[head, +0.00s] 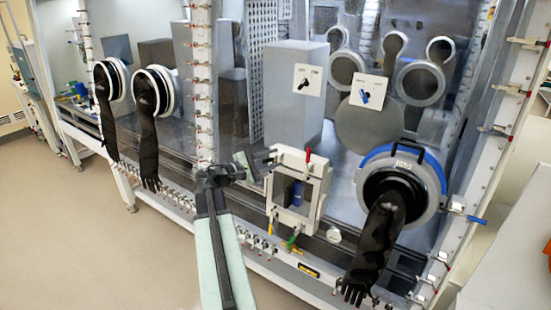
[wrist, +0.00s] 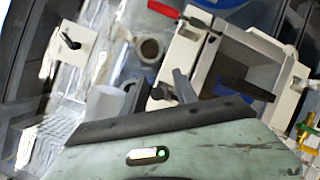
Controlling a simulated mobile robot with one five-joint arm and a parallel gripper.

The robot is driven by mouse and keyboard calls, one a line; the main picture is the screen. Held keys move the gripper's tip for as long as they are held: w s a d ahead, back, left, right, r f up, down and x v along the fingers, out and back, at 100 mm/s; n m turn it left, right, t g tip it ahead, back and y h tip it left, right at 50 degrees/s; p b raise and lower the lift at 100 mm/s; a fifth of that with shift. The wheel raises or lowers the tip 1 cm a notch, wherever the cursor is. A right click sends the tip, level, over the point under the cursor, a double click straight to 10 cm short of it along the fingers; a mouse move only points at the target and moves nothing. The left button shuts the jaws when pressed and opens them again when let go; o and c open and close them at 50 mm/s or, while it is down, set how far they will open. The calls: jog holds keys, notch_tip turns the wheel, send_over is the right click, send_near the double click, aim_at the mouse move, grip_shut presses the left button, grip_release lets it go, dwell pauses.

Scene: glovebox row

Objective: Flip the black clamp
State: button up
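The small black clamp (head: 271,155) appears to sit at the upper left corner of the pale square-framed box on the glovebox front. In the wrist view, a small dark clamp (wrist: 160,92) shows at the box's edge, partly behind a dark finger. My gripper (head: 240,173) is just left of the box and slightly below the clamp. Its dark fingers look apart, with nothing visible between them. I cannot tell whether a finger touches the clamp.
The framed box (head: 323,185) also carries a red-handled clamp (head: 308,157). A green handle (head: 292,239) is below it. Black gloves hang at the left (head: 148,140) and right (head: 375,245). Two white switch plates, one with a black lever (head: 303,84), are above. Floor at left is clear.

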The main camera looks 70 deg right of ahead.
jog(key=shift+s+d, duration=0.3)
jog(key=shift+d, duration=0.1)
grip_shut()
dwell(1.2)
